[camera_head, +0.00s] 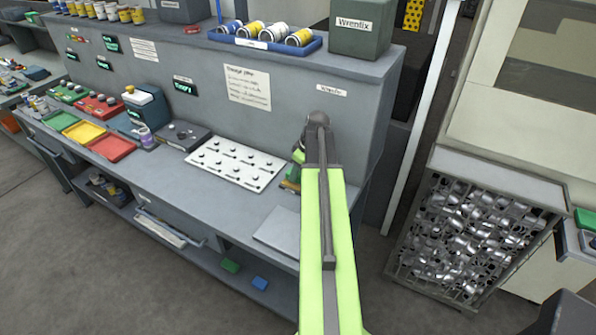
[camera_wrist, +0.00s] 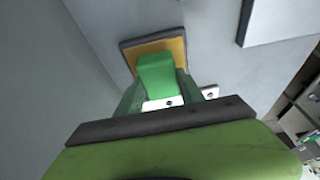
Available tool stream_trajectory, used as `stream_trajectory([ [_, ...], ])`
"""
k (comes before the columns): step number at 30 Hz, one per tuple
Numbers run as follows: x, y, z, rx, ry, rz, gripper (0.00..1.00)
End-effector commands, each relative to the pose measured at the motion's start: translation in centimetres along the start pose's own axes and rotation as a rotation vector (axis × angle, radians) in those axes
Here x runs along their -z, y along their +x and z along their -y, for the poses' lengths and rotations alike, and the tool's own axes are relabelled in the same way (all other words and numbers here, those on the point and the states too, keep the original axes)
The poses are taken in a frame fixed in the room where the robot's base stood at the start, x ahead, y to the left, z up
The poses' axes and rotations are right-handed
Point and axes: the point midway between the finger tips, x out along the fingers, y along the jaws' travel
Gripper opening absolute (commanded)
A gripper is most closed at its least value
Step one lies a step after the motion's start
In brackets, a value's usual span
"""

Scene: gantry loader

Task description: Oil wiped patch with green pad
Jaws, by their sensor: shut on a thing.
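My gripper (camera_wrist: 158,88) is shut on the green pad, with one finger on each side of its green handle (camera_wrist: 157,72). A square tan-orange plate with a dark rim (camera_wrist: 128,50) spreads around the handle's far end. In the head view the pad (camera_head: 289,186) shows beside my arm, low over the workbench, right of the white pegged board. I cannot tell whether it touches the bench. My own arm partly hides the gripper there. A pale flat plate (camera_head: 279,232) lies at the bench's front right; I cannot tell whether it bears the wiped patch. No oil mark is clear.
The white pegged board (camera_head: 236,164) lies left of the pad. Coloured trays (camera_head: 85,132) and a dark green dispenser-like box (camera_head: 146,106) stand further left. The grey back panel (camera_head: 330,87) rises behind. A crate of metal parts (camera_head: 401,250) stands right, past the bench end.

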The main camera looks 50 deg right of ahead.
Motion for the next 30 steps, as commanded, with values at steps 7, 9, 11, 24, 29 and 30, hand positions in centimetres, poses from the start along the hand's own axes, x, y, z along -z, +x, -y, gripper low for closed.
stream_trajectory([
  [7, -0.13, 0.36, -0.01, 0.0, 0.0, 0.0, 0.12],
  [9, -0.16, 0.44, -0.02, 0.0, 0.0, 0.0, 0.12],
  [11, -0.19, 0.51, -0.02, 0.0, 0.0, 0.0, 0.12],
  [24, -0.29, 0.77, -0.03, 0.0, 0.001, 0.0, 0.12],
  [29, -0.3, 0.8, -0.04, 0.0, 0.001, 0.0, 0.12],
  [30, -0.3, 0.82, -0.04, 0.0, 0.001, 0.0, 0.12],
])
